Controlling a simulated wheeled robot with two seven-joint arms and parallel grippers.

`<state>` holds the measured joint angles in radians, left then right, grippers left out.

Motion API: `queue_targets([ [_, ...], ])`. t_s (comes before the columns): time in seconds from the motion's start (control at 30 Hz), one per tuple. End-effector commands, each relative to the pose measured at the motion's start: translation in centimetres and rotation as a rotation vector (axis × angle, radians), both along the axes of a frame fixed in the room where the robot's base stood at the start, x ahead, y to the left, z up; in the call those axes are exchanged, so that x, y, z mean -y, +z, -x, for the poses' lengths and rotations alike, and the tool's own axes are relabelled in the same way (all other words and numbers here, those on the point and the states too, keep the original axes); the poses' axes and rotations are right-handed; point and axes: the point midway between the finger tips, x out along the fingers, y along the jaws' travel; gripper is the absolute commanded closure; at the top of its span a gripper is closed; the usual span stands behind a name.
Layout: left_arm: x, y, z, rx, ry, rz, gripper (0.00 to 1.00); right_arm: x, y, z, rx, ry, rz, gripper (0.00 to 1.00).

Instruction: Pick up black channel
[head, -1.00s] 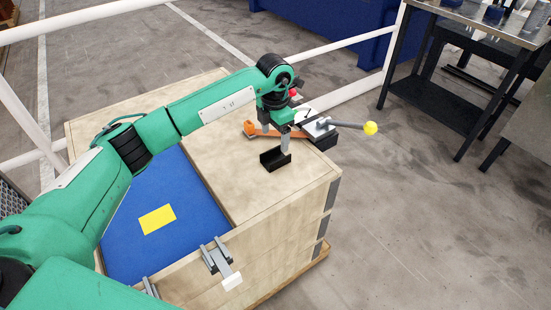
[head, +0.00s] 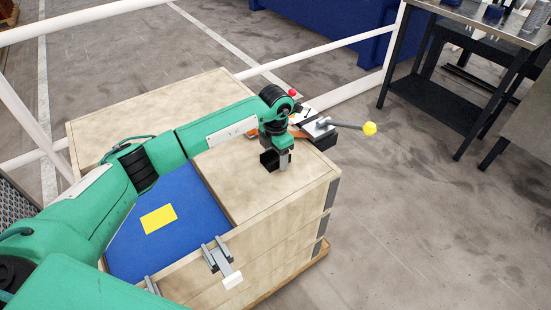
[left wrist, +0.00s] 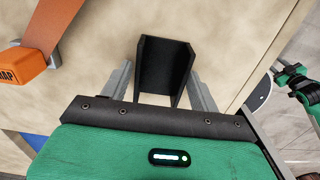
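The black channel (head: 267,160), a short U-shaped piece with two side walls, rests on the light wooden top of the crate, partly hidden by my left gripper in the head view. In the left wrist view the channel (left wrist: 166,65) lies between the two grey fingers. My left gripper (head: 283,162) is low over the crate at the channel. In the left wrist view it is open (left wrist: 160,82), with a clear gap to the left finger and the right finger close beside the channel's wall; I cannot tell whether that one touches.
Behind the channel lie an orange strap (head: 260,134), whose orange end (left wrist: 22,66) shows in the wrist view, and a clamp with a yellow knob (head: 369,128). A blue mat with a yellow patch (head: 158,219) and a metal latch (head: 221,260) are nearer. White rails run behind the crate (head: 290,225).

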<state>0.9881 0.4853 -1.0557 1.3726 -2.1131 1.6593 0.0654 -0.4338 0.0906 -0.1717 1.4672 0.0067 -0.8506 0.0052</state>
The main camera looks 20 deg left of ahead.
Motion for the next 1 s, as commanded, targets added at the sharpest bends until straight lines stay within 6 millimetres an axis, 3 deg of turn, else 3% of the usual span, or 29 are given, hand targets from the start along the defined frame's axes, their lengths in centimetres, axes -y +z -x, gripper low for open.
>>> queue_targets([
  [0.03, 0.0, 0.0, 0.0, 0.0, 0.0, 0.0, 0.48, 0.0, 0.0, 0.0, 0.0, 0.0, 0.0, 0.64],
  [0.17, 0.0, 0.0, 0.0, 0.0, 0.0, 0.0, 0.73, 0.0, 0.0, 0.0, 0.0, 0.0, 0.0, 0.64],
  [0.47, 0.0, 0.2, 0.0, 0.001, 0.0, 0.001, 0.73, 0.1, 0.0, 0.0, 0.0, 0.0, 0.001, 0.64],
  [0.63, 0.0, 1.3, -0.1, 0.002, 0.001, -0.001, 0.73, 0.0, 0.0, -0.1, -0.001, 0.0, 0.001, 0.64],
  [0.77, -0.1, 3.4, -0.1, 0.004, -0.001, -0.001, 0.73, 0.0, 0.2, -0.2, -0.001, 0.0, 0.0, 0.64],
  [1.0, 0.0, 10.0, -0.1, 0.006, 0.0, 0.0, 0.73, -0.3, 1.3, -0.9, 0.004, -0.002, -0.003, 0.64],
])
